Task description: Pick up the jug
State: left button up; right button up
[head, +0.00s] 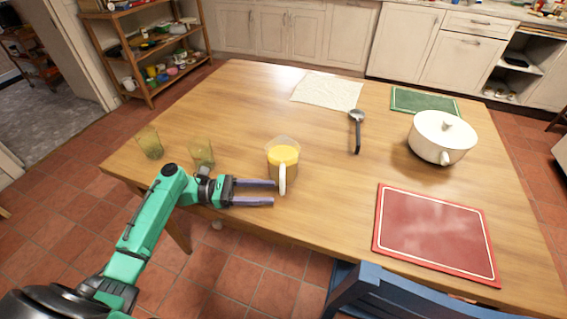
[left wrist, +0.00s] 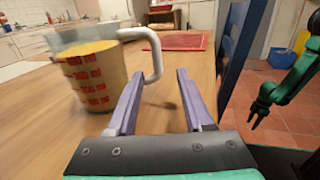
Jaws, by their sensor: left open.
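The jug (head: 283,161) is clear with red markings, a white handle and yellow-orange contents. It stands upright on the wooden table near its front edge. In the left wrist view the jug (left wrist: 90,72) is at the left, with its handle reaching toward the middle. My left gripper (head: 274,193) is open and empty, its purple fingers level above the tabletop beside the jug's handle. In the left wrist view the fingers (left wrist: 160,100) point past the jug's right side, apart from its body. My right gripper does not show in the head view; a green arm part shows at the right in the wrist view.
Two yellowish glasses (head: 149,142) (head: 202,153) stand left of the jug. A ladle (head: 357,131), a white cloth (head: 327,91), a green mat (head: 424,101), a white pot (head: 441,138) and a red mat (head: 436,234) lie beyond and right. A blue chair (head: 400,296) stands at the front edge.

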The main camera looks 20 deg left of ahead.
pick_arm(q)
jog(key=p+x, duration=0.1)
jog(key=x, duration=0.7)
jog(key=shift+w+d+r, duration=0.1)
jog(key=shift+w+r, duration=0.1)
jog(key=shift+w, duration=0.05)
grip_shut()
dwell(0.9)
